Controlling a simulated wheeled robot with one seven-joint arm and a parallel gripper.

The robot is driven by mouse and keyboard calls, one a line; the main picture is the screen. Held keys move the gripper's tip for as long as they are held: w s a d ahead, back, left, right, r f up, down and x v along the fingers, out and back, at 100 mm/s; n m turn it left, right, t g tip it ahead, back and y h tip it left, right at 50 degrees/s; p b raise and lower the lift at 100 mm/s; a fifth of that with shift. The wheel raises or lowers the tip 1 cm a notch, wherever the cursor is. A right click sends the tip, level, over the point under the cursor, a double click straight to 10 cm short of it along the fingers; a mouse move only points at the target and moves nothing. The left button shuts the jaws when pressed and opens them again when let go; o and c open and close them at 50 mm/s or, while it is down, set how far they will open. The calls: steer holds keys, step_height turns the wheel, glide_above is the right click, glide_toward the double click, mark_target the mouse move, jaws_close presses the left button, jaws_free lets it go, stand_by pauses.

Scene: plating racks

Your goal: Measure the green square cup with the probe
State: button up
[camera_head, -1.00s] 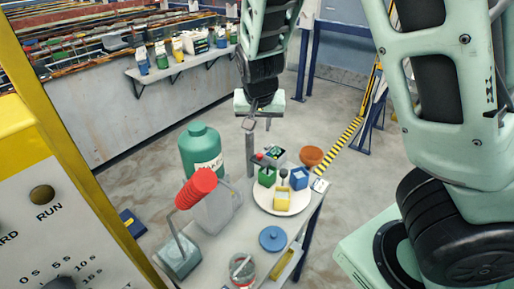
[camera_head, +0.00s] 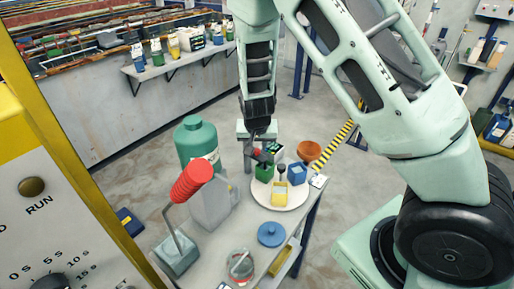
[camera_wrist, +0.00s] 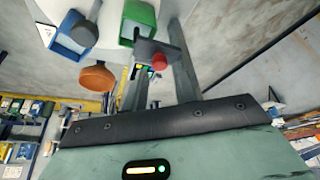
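The green square cup (camera_head: 264,172) stands at the back left of a round white plate (camera_head: 272,203). It also shows at the top of the wrist view (camera_wrist: 138,20). The probe (camera_head: 265,157), dark with a red end, is just behind the green cup. In the wrist view its dark body (camera_wrist: 147,48) and red end are at my fingertips. My gripper (camera_head: 257,147) points down at the probe. In the wrist view its two fingers stand apart with a gap between them (camera_wrist: 163,62). Contact with the probe cannot be made out.
A blue cup (camera_head: 298,174) and yellow cup (camera_head: 281,190) share the plate. A small meter (camera_head: 277,150) and orange bowl (camera_head: 309,151) are behind. A large green bottle (camera_head: 195,142) and red-handled tool (camera_head: 191,182) stand left. A blue lid (camera_head: 271,234) lies in front.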

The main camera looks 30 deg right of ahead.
steer(key=shift+x, duration=1.3)
jaws_close()
step_height(320, 180, up, 6)
steer(key=p, duration=0.4)
jaws_free()
steer(key=v, duration=1.7)
steer(key=shift+r, duration=0.3)
